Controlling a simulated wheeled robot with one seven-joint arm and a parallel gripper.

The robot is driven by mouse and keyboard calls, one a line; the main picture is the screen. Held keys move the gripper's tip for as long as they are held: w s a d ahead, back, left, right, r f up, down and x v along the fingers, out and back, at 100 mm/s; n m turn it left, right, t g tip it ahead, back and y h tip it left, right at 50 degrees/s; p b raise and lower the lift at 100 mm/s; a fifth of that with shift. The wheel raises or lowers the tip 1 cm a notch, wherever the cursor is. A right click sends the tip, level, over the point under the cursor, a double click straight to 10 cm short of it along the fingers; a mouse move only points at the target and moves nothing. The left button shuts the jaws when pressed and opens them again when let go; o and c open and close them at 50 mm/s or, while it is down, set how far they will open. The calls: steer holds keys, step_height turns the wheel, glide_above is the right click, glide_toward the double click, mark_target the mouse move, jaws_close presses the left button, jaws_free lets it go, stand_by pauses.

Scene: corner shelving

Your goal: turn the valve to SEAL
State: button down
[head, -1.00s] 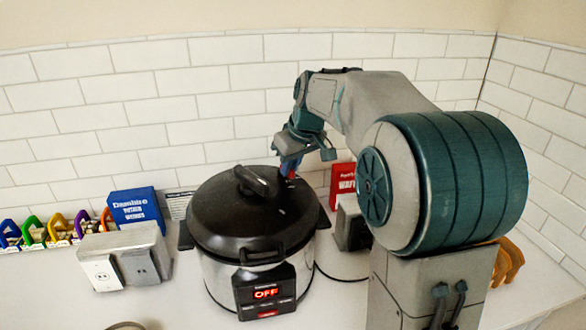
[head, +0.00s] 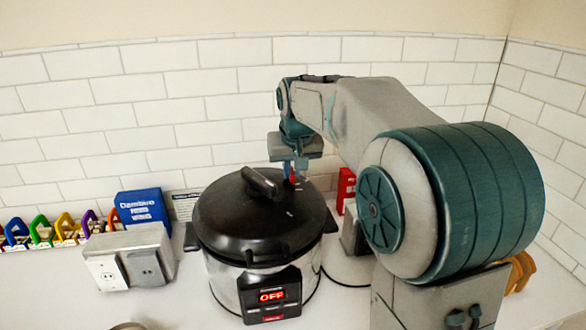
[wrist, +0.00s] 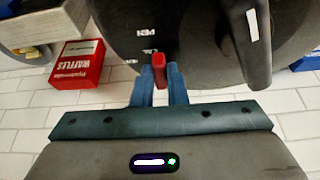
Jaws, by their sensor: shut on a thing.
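The pressure cooker (head: 262,235) stands on the counter with its black lid on and a front display reading OFF. The red valve (wrist: 159,72) is on the lid near its back edge; it also shows as a small red spot in the head view (head: 292,177). My gripper (wrist: 160,75) has its two blue fingers on either side of the valve, shut on it. In the head view my gripper (head: 294,170) points down at the lid's back right. White markings are on the lid beside the valve; their lettering is too small to read surely.
The lid handle (wrist: 250,40) rises close to my gripper. A red waffles box (wrist: 78,65) stands behind the cooker to the right in the head view. A blue box (head: 142,207) and a grey outlet box (head: 130,255) stand left. The tiled wall is close behind.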

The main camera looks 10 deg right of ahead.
steer(key=c, duration=1.4)
jaws_free()
steer(key=shift+c, duration=0.2)
steer(key=shift+r, duration=0.15)
steer(key=b+v, duration=0.1)
steer(key=v, duration=1.2)
steer(key=shift+s+r, duration=0.25)
steer(key=s+d+f+g, duration=0.1)
steer(key=s+d+f, duration=0.1)
steer(key=s+f, duration=2.1)
steer(key=shift+f, duration=0.25)
